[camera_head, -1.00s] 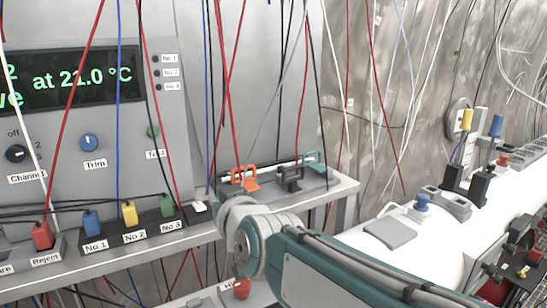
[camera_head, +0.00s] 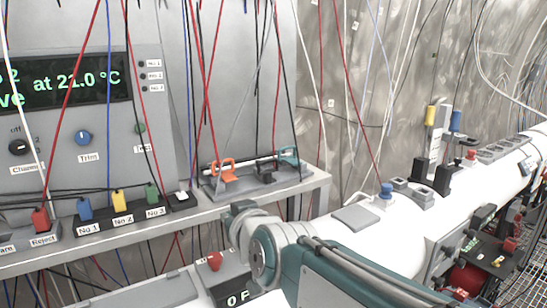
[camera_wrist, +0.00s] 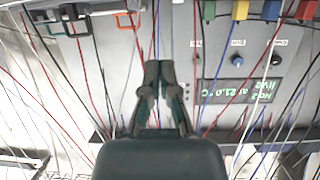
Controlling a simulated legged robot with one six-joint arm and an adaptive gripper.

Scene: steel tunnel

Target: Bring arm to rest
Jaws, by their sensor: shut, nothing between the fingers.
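My gripper (camera_wrist: 159,68) shows in the wrist view with its two dark fingers together and nothing between them. That view looks upside down at the grey control panel (camera_wrist: 205,80). The fingers appear in front of the panel, and no contact with it shows. In the head view my teal and grey arm reaches in from the bottom middle, in front of the shelf. The gripper's fingers cannot be made out there.
A shelf (camera_head: 110,236) carries blue, yellow and green switches and a red one. An orange clip (camera_head: 223,171) sits on a tray (camera_head: 262,184) at its right end. A white pipe (camera_head: 405,240) with handles runs along the right. Many thin cables hang around.

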